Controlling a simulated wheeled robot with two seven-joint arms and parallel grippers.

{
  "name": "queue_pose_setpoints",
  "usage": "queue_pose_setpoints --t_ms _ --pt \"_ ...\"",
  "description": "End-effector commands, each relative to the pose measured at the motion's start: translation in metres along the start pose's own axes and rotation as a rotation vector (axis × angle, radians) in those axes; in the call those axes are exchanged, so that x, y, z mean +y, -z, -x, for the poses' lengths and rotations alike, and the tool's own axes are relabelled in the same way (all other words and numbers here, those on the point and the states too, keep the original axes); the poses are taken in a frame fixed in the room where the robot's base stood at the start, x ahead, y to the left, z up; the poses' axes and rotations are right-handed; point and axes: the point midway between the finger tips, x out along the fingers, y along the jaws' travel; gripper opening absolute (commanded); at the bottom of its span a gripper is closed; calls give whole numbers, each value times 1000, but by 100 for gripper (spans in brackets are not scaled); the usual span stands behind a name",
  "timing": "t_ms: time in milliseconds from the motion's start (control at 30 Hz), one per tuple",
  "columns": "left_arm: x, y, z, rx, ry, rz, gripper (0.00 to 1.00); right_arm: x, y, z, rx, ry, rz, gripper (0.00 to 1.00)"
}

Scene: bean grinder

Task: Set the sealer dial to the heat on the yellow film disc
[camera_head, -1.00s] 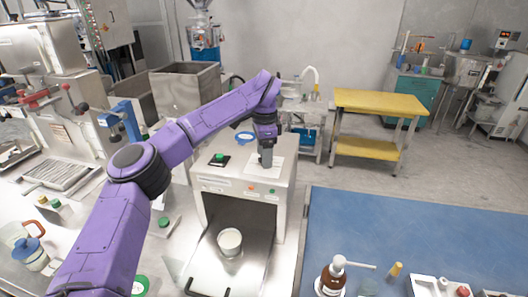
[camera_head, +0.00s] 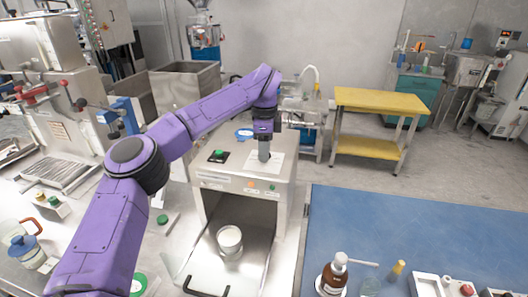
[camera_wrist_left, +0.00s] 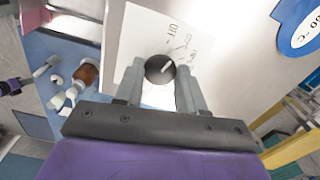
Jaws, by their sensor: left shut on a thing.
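The sealer (camera_head: 240,183) is a pale metal box with a white dial plate (camera_head: 277,160) on its top. My left gripper (camera_head: 264,158) points down at this plate. In the left wrist view its two fingers (camera_wrist_left: 160,88) stand on either side of the round dark dial (camera_wrist_left: 160,68), shut on it. The dial has a pale pointer mark, and the plate has printed marks, one reading OFF. A blue disc (camera_wrist_left: 304,22) with a partly cut-off temperature in °C lies beside the plate; it also shows in the head view (camera_head: 244,135). I cannot make out a yellow film disc.
A white cup (camera_head: 229,239) stands in the sealer's open front bay. A black switch with a green button (camera_head: 218,156) is on the sealer's top. A purple part at the left wrist view's left edge looks mine.

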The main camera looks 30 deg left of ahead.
Motion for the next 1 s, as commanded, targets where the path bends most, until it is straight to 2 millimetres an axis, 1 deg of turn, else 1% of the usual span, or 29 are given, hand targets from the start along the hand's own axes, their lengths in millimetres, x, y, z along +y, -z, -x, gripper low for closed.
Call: queue_pose_setpoints --t_ms 33,100,400,667,1000 --pt "0 0 -2 -1 3 -43 9 0 -2 -4 0 0 0 0" --pt "0 0 -1 -1 2 -111 9 0 -2 -6 0 0 0 0" --pt "0 0 0 -2 1 -396 9 -1 -4 -9 0 0 0 0" --pt "0 0 1 -1 0 -644 9 -1 -3 -7 0 0 0 0" --pt "0 0 1 -1 -1 -955 9 0 0 1 0 0 0 0"
